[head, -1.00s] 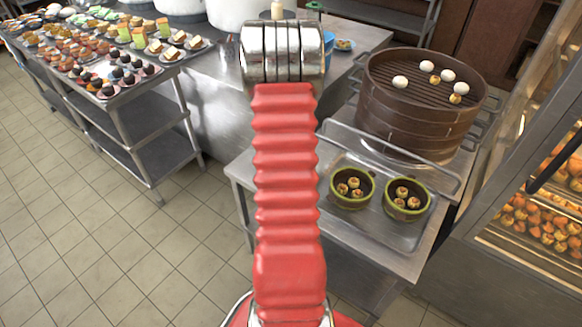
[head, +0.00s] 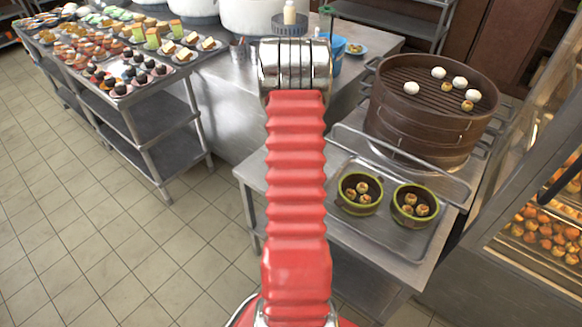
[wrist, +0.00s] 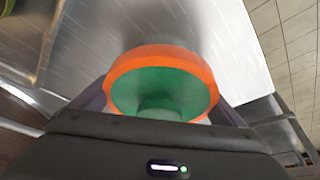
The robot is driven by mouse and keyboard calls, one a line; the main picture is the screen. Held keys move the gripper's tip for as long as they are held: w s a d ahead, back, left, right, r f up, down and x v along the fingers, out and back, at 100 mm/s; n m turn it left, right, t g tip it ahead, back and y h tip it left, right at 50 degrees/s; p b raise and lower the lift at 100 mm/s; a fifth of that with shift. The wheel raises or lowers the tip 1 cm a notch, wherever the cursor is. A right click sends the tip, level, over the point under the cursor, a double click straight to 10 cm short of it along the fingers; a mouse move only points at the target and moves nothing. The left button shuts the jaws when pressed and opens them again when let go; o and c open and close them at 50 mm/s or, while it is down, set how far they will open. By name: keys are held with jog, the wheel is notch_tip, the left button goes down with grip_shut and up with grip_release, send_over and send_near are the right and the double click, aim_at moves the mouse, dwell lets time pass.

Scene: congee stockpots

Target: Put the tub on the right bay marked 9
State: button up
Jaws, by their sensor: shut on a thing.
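The tub (wrist: 165,57), with an orange rim around a green inside, shows in the wrist view between the dark fingers of my gripper (wrist: 162,103). My gripper is shut on it, one finger on each side. A blurred grey metal surface lies beyond the tub; I cannot tell the gap between them. In the head view my red arm and its silver joint hide the gripper and the tub. I see no bay marked 9 in either view.
A metal counter (head: 385,270) at right holds a brown steamer (head: 425,125) with several buns, and a tray with two green-rimmed bowls (head: 358,205) (head: 414,218). A pastry cart (head: 130,105) stands at left. A glass food case is at far right. Tiled floor is clear at lower left.

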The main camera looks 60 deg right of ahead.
jog(key=o, duration=0.9)
jog(key=shift+o, duration=0.2)
jog(key=v, duration=1)
jog(key=shift+a+r, duration=0.1)
jog(key=shift+r, duration=0.3)
jog(key=shift+s+a+r, duration=0.1)
jog(key=shift+a+r, duration=0.15)
jog(key=shift+r, duration=0.35)
